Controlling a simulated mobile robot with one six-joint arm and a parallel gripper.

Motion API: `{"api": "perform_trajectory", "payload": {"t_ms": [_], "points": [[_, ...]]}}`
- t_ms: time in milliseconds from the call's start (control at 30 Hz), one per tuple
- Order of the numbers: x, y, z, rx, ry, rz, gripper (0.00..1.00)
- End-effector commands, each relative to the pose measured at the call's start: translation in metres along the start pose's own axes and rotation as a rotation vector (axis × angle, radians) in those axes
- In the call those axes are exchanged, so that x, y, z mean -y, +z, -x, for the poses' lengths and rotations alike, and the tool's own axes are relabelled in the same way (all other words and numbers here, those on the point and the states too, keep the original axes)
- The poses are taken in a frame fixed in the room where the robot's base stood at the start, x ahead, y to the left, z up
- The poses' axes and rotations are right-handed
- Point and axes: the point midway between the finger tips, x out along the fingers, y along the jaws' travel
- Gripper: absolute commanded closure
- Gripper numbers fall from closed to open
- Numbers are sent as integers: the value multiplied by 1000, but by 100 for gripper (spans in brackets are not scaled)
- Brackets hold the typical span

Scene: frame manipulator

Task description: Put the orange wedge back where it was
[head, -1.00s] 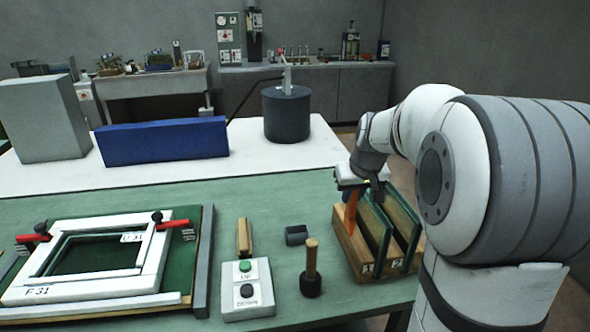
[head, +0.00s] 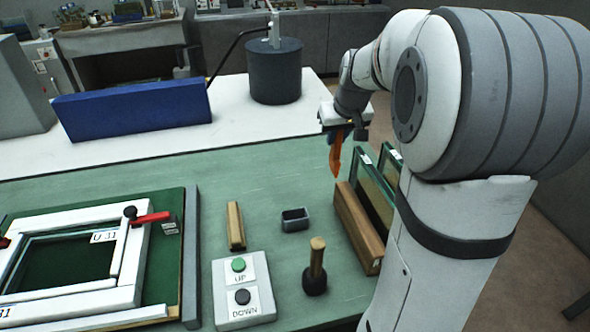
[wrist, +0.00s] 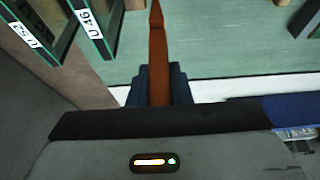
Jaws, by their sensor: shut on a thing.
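The orange wedge (head: 336,152) hangs point-down from my gripper (head: 345,122) in the head view, above the green bench top and left of the glass panes in the wooden rack. In the wrist view the wedge (wrist: 158,55) sticks out from between the two dark fingers of my gripper (wrist: 160,85), which are shut on it. The wedge's tip looks clear of the bench. The held end of the wedge is hidden between the fingers.
The rack (head: 357,228) holds upright panes (head: 372,187). An open dark small box (head: 295,219), a wooden block (head: 236,225), a mallet (head: 316,268) and an UP/DOWN button box (head: 242,290) stand on the bench (head: 205,180). A white frame (head: 120,255) lies at left.

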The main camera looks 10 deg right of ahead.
Motion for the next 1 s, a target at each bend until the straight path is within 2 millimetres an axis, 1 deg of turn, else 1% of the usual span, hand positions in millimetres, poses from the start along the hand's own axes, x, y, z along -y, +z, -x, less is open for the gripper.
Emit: {"api": "perform_trajectory", "payload": {"t_ms": [133, 267, 467, 700, 800, 900, 1000], "points": [[8, 2, -4, 2, -33, 77, 100], [20, 8, -12, 4, -102, 236, 100], [47, 20, -26, 4, -249, 582, 100], [85, 38, -41, 3, -451, 1068, 100], [99, 45, -45, 2, -522, 1242, 100], [109, 50, -47, 1, -571, 1367, 100], [114, 53, -49, 1, -598, 1436, 100]]}}
